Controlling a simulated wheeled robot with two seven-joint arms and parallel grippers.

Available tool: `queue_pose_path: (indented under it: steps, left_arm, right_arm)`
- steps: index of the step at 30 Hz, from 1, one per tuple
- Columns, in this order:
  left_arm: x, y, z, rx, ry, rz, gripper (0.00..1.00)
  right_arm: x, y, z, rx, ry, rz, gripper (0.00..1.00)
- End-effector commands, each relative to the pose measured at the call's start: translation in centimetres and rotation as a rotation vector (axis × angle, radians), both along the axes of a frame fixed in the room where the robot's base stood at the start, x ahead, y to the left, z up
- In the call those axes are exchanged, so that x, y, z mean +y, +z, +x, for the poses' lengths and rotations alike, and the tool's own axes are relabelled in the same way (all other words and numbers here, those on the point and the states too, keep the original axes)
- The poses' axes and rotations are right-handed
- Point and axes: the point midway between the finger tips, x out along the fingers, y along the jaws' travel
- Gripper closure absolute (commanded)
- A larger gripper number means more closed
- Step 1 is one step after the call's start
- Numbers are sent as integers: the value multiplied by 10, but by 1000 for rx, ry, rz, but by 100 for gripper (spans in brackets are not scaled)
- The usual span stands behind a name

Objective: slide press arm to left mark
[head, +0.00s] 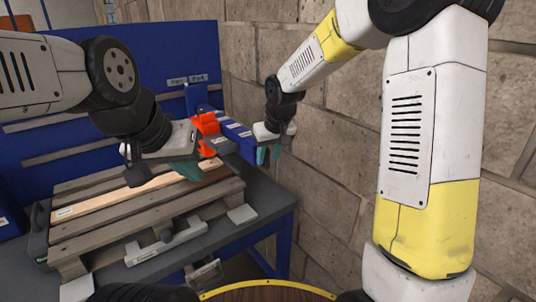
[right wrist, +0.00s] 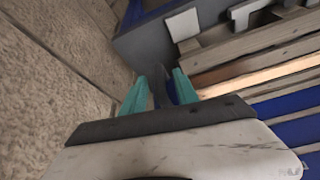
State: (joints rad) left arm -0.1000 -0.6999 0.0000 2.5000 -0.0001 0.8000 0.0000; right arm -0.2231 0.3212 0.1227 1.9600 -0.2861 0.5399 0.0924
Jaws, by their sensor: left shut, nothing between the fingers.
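The press arm (head: 238,132), a blue bar with an orange part (head: 207,127) at its left end, reaches over the back right of the pallet. My left gripper (head: 184,168) is shut and empty over the pallet, just in front of the orange part. My right gripper (head: 268,155) is at the bar's right end. In the right wrist view its teal fingers (right wrist: 160,88) stand apart, with a dark grey and blue piece between or behind them; contact cannot be told. Small labels (head: 187,79) sit on the blue back panel; their text is unreadable.
A wooden pallet (head: 150,211) with one lighter board lies on a dark grey table (head: 262,203) with blue legs. A light grey handle-like bracket (head: 166,243) lies at its front. A block wall (head: 335,165) stands close on the right.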

Motion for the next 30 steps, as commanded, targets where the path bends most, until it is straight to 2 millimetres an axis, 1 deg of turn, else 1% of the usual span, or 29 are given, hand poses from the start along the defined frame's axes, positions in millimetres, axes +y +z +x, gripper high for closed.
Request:
queue_pose_path:
  steps: [1, 4, 12, 14, 15, 18, 30]
  left_arm:
    - [0, 0, 0, 0, 0, 0, 100]
    - [0, 0, 0, 0, 0, 0, 100]
    - [0, 0, 0, 0, 0, 0, 100]
    - [0, 0, 0, 0, 0, 0, 100]
    - [0, 0, 0, 0, 0, 0, 100]
    - [0, 0, 0, 0, 0, 0, 100]
    - [0, 0, 0, 0, 0, 0, 100]
  right_arm:
    - [1, -5, 2, 0, 0, 1, 64]
    - [2, -10, 4, 1, -1, 1, 64]
    - [2, -12, 4, -1, -1, 1, 64]
    - [2, -12, 4, -1, -1, 1, 74]
    - [2, -12, 4, -1, -1, 1, 82]
    - [2, -12, 4, -1, -1, 1, 100]
    - [2, -11, 4, -1, -2, 1, 100]
